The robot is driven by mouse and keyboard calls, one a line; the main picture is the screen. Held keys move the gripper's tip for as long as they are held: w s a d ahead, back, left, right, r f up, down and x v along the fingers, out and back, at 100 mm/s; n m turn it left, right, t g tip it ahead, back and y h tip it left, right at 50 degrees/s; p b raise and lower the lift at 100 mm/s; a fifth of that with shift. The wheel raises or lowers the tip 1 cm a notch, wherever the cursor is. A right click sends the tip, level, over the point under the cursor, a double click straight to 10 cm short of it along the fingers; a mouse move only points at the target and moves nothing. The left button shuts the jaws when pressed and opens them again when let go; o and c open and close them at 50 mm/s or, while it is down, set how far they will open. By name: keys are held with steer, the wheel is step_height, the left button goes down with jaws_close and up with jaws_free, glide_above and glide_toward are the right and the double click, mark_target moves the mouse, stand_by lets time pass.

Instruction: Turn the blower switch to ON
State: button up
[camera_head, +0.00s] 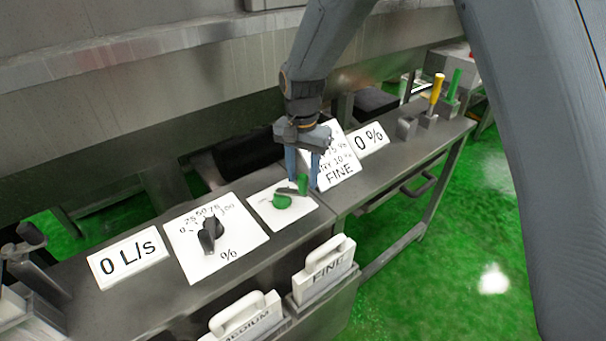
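A green switch (282,201) sits on a white plate (263,213) on the metal bench, taken to be the blower switch. Its ON and OFF marks cannot be read here. Another green part stands upright at the plate's right edge, with a dark piece beside it. My gripper (303,185) points down over the right side of this plate. Its two fingers are apart, one on each side of the upright green part. Whether they touch it is too small to tell. The fingers and the wrist above them hide part of the plate's far right corner.
Left of the switch are a black dial (210,234) on a percent plate and a "0 L/s" sign (128,257). A "FINE" sign (339,171) and a "0 %" sign (370,139) stand close right of my gripper. Handled "MEDIUM" and "FINE" blocks (325,270) are in front.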

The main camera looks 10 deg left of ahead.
steer(key=shift+f, duration=0.4)
jaws_close()
